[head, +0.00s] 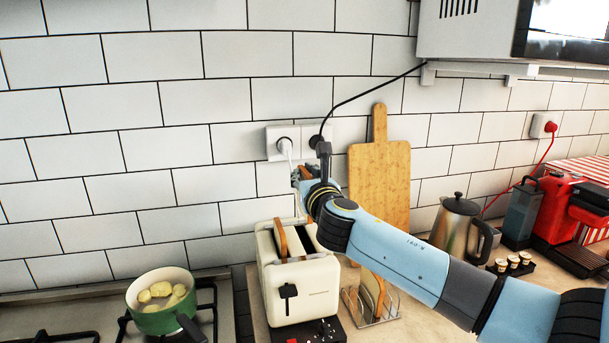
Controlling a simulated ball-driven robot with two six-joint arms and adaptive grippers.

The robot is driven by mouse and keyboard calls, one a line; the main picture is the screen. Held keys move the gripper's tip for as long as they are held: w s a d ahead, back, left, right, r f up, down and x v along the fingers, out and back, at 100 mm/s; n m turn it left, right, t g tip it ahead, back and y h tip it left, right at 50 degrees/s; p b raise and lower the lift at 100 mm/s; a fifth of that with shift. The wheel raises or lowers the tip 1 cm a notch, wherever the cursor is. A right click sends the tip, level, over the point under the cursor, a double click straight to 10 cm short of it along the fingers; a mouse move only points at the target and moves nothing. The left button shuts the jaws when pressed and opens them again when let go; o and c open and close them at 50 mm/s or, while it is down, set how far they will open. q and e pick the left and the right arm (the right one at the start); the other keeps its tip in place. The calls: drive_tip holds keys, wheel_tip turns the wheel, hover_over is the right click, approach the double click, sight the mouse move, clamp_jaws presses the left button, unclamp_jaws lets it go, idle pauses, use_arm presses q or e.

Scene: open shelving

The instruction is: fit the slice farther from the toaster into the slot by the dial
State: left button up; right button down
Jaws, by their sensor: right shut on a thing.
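The cream toaster (270,285) stands on the counter, with a dark lever on its front. A browned slice (281,241) sticks up from its left slot; the right slot looks dark and empty. My right gripper (301,176) is above the toaster in the picture, before the wall sockets. It is shut on a small brown thing, probably a bread slice, mostly hidden by the gripper. A wire rack (378,320) right of the toaster holds bread (373,290), partly hidden by my right arm. The dial is not clearly visible. My left gripper is not in view.
A green pot (155,318) with pale round food stands on the hob at left. A wooden board (380,170) leans on the wall behind my arm. A kettle (455,230) and red coffee machine (560,215) stand at right. A black cable hangs near the gripper.

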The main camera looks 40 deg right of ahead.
drive_tip(key=shift+f+b, duration=0.3)
drive_tip(key=shift+f, duration=0.35)
wheel_tip(320, 180, down, 3)
drive_tip(key=shift+r+b, duration=0.15)
drive_tip(key=shift+b, duration=1)
drive_tip(key=shift+f+b, duration=0.6)
drive_tip(key=shift+f, duration=0.1)
drive_tip(key=shift+p, duration=0.4)
wheel_tip(320, 180, down, 6)
drive_tip(key=b, duration=0.5)
idle(1.4)
